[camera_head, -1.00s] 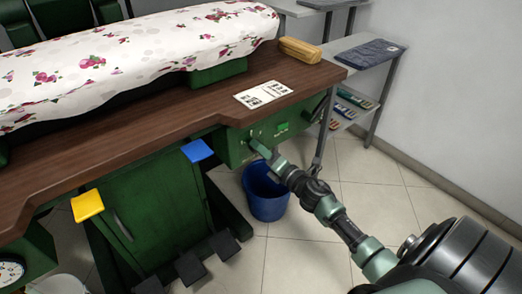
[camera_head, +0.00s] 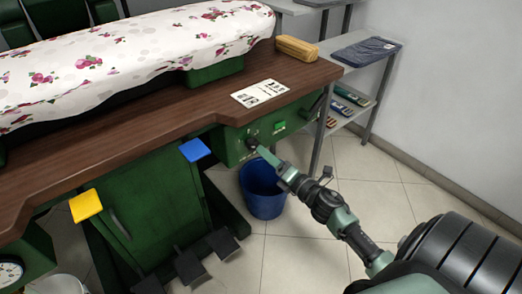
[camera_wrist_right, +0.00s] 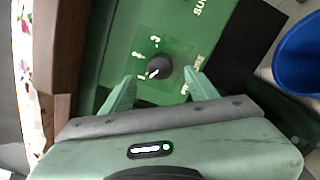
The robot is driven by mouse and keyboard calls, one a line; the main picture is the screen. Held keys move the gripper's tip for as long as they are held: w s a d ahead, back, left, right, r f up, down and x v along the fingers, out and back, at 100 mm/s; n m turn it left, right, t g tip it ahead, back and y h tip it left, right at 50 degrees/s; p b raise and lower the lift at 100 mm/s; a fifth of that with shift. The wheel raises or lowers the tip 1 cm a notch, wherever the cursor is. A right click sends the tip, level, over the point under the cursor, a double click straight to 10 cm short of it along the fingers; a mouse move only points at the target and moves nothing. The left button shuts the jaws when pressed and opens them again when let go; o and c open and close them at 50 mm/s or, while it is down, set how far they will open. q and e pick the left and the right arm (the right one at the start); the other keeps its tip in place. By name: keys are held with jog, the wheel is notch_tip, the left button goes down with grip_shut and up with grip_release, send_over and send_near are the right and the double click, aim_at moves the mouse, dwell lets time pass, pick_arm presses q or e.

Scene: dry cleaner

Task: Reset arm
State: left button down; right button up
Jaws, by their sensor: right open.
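My right gripper (camera_head: 262,152) reaches in from the right in the head view, in front of the green control panel (camera_head: 235,157) below the table edge. In the right wrist view its two green fingers (camera_wrist_right: 157,88) stand apart, on either side of a black rotary knob (camera_wrist_right: 159,67) on the panel. The knob lies beyond the fingertips, and nothing is between them. The knob also shows as a small dark spot in the head view (camera_head: 252,143). My left gripper is not in view.
A brown table (camera_head: 130,140) carries a flowered ironing board (camera_head: 120,55), a white card (camera_head: 261,93) and a tan block (camera_head: 297,48). A blue bucket (camera_head: 262,190) stands on the floor below my right arm. A grey shelf (camera_head: 392,58) stands behind. Floor at right is free.

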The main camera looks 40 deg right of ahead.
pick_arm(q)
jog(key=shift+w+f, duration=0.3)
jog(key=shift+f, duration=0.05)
pick_arm(e)
jog(key=s, duration=0.2)
jog(key=shift+s+d, duration=0.1)
jog(key=shift+s, duration=0.2)
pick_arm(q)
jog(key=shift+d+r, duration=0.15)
